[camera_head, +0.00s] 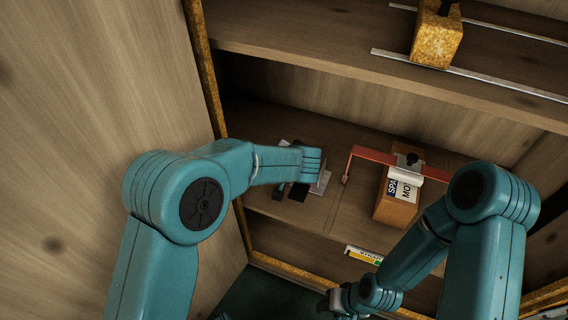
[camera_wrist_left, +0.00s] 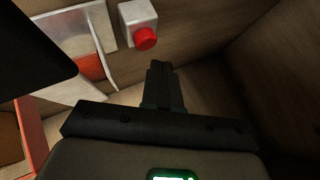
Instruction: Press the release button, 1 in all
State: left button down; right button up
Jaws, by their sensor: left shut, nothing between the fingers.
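The release button is a round red cap (camera_wrist_left: 145,38) on a small pale box (camera_wrist_left: 137,20), seen at the top of the left wrist view. My left gripper (camera_wrist_left: 161,70) is shut and empty, its fingertips just below and right of the red cap in that picture, with a visible gap between them. In the head view my left gripper (camera_head: 296,190) is partly hidden by its own wrist, over the middle shelf, and I cannot make out the button there. My right gripper (camera_head: 328,303) is low in the head view, mostly hidden, and its opening cannot be read.
A brown box (camera_head: 396,208) with a printed label sits under a red bar (camera_head: 366,153) on the shelf. A wooden wall (camera_head: 90,90) stands close on the left.

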pick_arm(q)
jog(key=shift+r+p, duration=0.85)
jog(key=shift+r, duration=1.5)
